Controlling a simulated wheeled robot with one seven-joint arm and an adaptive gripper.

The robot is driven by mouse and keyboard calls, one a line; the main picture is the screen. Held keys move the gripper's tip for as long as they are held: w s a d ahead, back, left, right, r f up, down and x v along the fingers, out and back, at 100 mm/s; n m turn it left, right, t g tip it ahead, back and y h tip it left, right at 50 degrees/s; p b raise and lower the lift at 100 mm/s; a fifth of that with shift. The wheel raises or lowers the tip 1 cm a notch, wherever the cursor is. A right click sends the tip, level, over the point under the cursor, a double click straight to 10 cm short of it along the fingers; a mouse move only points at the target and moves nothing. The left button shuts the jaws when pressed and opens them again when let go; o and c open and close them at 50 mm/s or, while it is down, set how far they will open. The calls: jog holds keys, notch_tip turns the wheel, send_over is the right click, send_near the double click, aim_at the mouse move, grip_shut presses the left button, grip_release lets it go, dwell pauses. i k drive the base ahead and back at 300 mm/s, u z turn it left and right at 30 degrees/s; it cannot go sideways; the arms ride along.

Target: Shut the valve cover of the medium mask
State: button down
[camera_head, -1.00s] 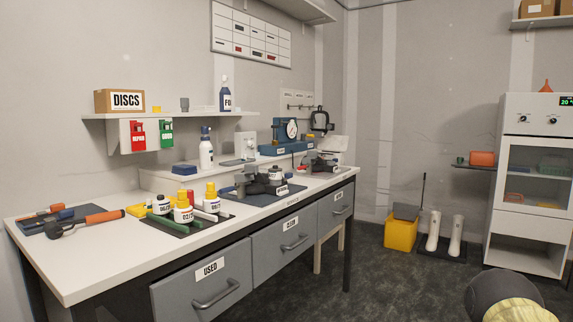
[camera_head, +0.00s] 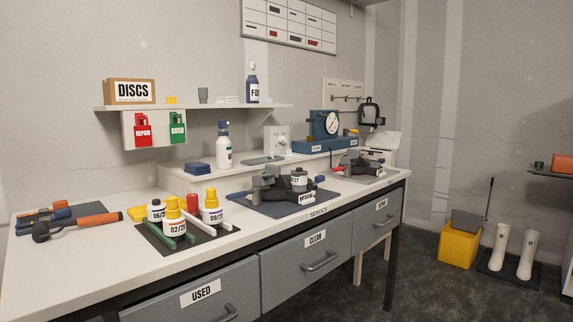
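A dark grey mask (camera_head: 268,191) lies on a blue-grey mat (camera_head: 283,212) at the middle of the bench. A small white tag (camera_head: 308,198) at its front seems to read MEDIUM, but the print is tiny. A white labelled canister (camera_head: 299,180) sits at its right side. I cannot make out its valve cover or tell whether it is open or shut. A second dark mask (camera_head: 357,163) with a tag lies on another mat (camera_head: 374,178) farther right. My gripper is not in view.
Several bottles, including a yellow-capped one (camera_head: 174,222), stand on a dark mat left of the middle mask. An orange-handled tool (camera_head: 88,221) lies at the left. Drawers (camera_head: 316,257) line the bench front. A yellow bin (camera_head: 459,246) stands on the floor at right.

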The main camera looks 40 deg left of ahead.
aim_at(265, 179)
jog(key=u, duration=0.4)
jog(key=i, duration=0.65)
jog(key=u, duration=0.7)
